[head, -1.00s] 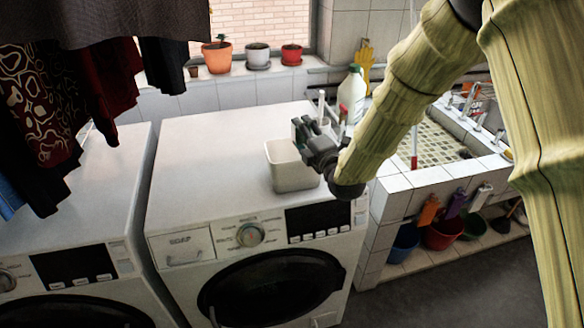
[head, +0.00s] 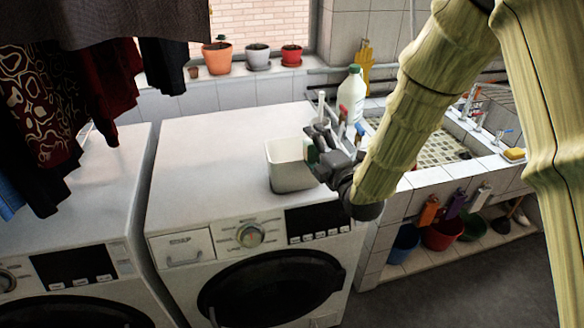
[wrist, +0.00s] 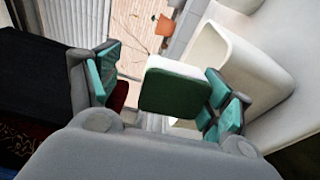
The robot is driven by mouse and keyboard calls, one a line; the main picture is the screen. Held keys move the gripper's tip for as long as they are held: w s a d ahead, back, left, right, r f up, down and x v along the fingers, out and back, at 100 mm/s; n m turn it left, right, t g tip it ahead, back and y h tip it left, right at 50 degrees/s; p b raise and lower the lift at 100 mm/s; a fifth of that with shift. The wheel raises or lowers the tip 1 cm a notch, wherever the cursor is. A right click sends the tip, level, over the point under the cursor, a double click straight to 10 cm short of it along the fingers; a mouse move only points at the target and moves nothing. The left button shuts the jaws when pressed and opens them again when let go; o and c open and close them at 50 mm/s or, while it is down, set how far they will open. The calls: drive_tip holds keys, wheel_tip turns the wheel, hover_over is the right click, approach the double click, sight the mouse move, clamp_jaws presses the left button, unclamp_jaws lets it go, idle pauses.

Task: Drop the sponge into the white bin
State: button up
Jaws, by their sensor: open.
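The sponge (wrist: 174,90), a block with a dark green face and a white side, is between the spread fingers of my gripper (wrist: 160,92) in the wrist view, nearer the right finger. I cannot tell whether it touches that finger. The white bin (head: 288,174) stands on top of the right washing machine; in the wrist view the bin (wrist: 268,75) lies to the right, behind the sponge. In the head view my gripper (head: 318,150) is open at the bin's right rim. A green patch shows there, but I cannot tell sponge from finger pad.
A yellow sponge (head: 514,155) lies on the tiled sink edge at the right. A white bottle (head: 351,95) and brushes stand behind my gripper. Hanging clothes (head: 45,100) fill the upper left. The washing machine top (head: 205,150) left of the bin is clear.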

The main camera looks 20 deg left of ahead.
drive_tip(key=shift+v, duration=2.7)
drive_tip(key=s+d+f+m+g+h+b, duration=0.1)
drive_tip(key=s+d+f+m+h, duration=0.2)
drive_tip(key=d+f+m, duration=0.5)
drive_tip(key=s+d+f+m+g+h+b, duration=0.15)
drive_tip(key=d+f, duration=0.35)
drive_tip(key=f, duration=0.8)
drive_tip(key=s+d+f+m+g+h+b, duration=0.1)
drive_tip(key=s+d+f+m+h, duration=0.35)
drive_tip(key=d+f, duration=0.4)
drive_tip(key=s+d+f+m+g+h, duration=0.1)
drive_tip(key=s+d+f+m+g, duration=0.2)
drive_tip(key=s, duration=0.7)
drive_tip(key=s+d+f+m+g+h+b, duration=0.1)
drive_tip(key=s+d+f+m+g, duration=0.2)
drive_tip(key=s+d+f+m, duration=0.3)
drive_tip(key=s+d+f+m+g+h+b, duration=0.1)
drive_tip(key=s+d+f+m+g, duration=0.2)
drive_tip(key=s+f, duration=0.7)
drive_tip(key=s+d+m, duration=0.1)
drive_tip(key=s+d, duration=0.1)
drive_tip(key=s, duration=0.2)
drive_tip(key=shift+s+d+f+m+h, duration=0.2)
drive_tip(key=shift+d+m+h, duration=0.1)
drive_tip(key=shift+d+m, duration=0.1)
drive_tip(key=shift+g, duration=0.25)
